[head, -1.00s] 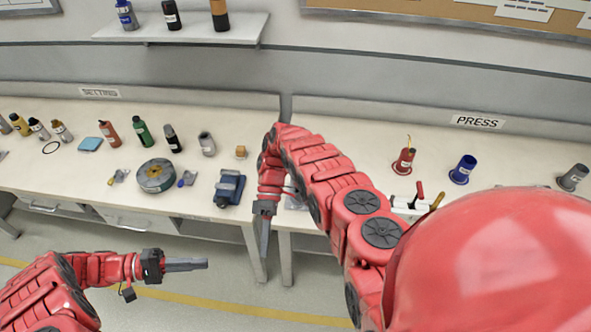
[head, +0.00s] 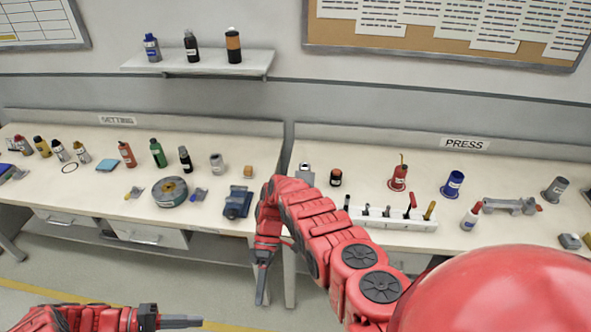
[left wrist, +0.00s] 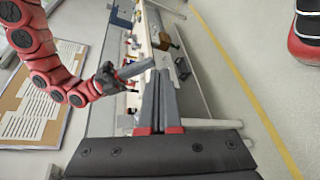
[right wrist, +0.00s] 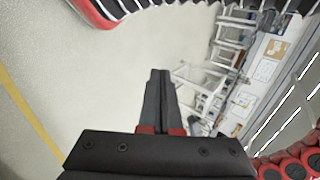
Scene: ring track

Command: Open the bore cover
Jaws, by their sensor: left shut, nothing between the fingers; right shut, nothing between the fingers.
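No part is clearly recognizable as the bore cover. A round grey disc-shaped fixture (head: 170,191) with a yellowish side mark lies on the SETTING bench. A blue block-like device (head: 237,202) sits near that bench's right end. A grey device with a long arm (head: 510,206) lies on the PRESS bench. My left gripper (head: 182,321) is shut and empty, low in front of the SETTING bench; its closed fingers show in the left wrist view (left wrist: 157,100). My right gripper (head: 261,287) is shut and empty, pointing down before the gap between the benches; it also shows in the right wrist view (right wrist: 158,100).
Several bottles stand along the back of the SETTING bench (head: 75,185). A white tool rack (head: 385,219), a red can (head: 398,178) and a blue can (head: 452,184) stand on the PRESS bench. A wall shelf (head: 200,65) holds three bottles. The floor before the benches is open.

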